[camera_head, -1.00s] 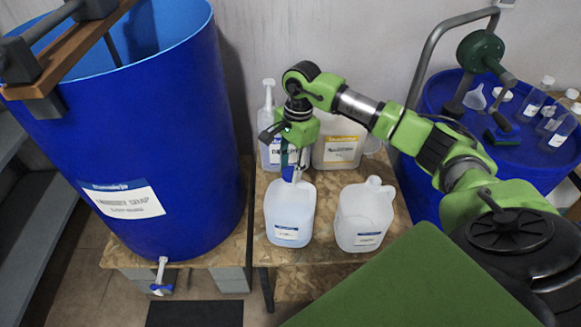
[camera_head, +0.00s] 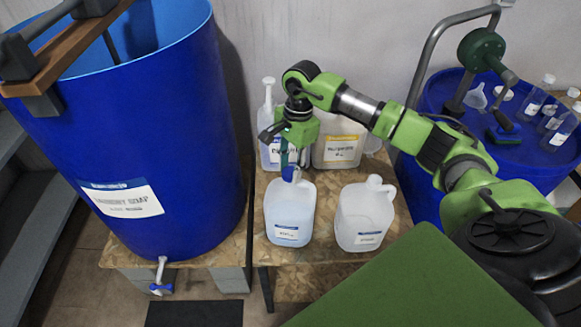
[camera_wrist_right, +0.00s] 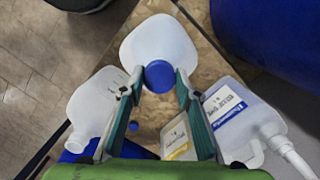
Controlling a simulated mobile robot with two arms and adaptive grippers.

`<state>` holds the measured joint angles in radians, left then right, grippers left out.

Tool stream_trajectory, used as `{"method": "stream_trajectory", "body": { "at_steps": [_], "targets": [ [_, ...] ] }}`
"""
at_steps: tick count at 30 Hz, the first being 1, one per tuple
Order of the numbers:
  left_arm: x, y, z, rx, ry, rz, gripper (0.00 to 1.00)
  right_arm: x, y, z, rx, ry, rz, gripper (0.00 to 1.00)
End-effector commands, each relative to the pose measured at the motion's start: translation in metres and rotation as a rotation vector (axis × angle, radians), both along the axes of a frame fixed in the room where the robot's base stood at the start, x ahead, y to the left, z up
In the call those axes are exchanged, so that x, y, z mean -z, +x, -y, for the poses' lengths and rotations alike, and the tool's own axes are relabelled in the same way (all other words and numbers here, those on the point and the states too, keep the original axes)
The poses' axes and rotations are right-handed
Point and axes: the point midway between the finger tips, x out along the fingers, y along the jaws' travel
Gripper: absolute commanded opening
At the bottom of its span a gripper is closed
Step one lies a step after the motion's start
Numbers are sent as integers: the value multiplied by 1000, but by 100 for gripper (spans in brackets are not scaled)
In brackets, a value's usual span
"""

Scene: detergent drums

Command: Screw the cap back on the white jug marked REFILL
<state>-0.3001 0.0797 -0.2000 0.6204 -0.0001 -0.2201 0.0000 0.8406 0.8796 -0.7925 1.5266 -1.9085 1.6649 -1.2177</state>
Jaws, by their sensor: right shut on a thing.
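The white jug (camera_head: 289,205) with a small blue-edged label stands at the front left of the wooden bench. Its label is too small to read surely. A blue cap (camera_head: 289,174) is at the top of its neck, upright as far as I can see. My right gripper (camera_head: 292,162) points down over this jug. In the right wrist view the blue cap (camera_wrist_right: 159,76) sits between the fingertips of my right gripper (camera_wrist_right: 157,84), which is shut on it, with the jug (camera_wrist_right: 160,42) beyond. I cannot tell whether the cap is threaded on. My left gripper is not in view.
A second white jug (camera_head: 364,220) stands close on the right. Behind are a pump bottle (camera_head: 268,140) and a yellow-labelled jug (camera_head: 339,150). A big blue drum (camera_head: 150,130) with a tap stands left; another drum (camera_head: 530,170) holding bottles is right. A green surface (camera_head: 410,285) lies in front.

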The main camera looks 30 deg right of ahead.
Motion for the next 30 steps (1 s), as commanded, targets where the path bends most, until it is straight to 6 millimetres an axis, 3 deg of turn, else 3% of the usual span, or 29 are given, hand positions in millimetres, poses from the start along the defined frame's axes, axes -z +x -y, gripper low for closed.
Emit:
{"method": "stream_trajectory", "body": {
  "at_steps": [18, 30],
  "targets": [
    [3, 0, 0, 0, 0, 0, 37, 3, 0, 0, 16, 0, 0, 24],
    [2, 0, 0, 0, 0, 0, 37, 4, -2, 0, 442, -2, -1, 24]
  ]
}}
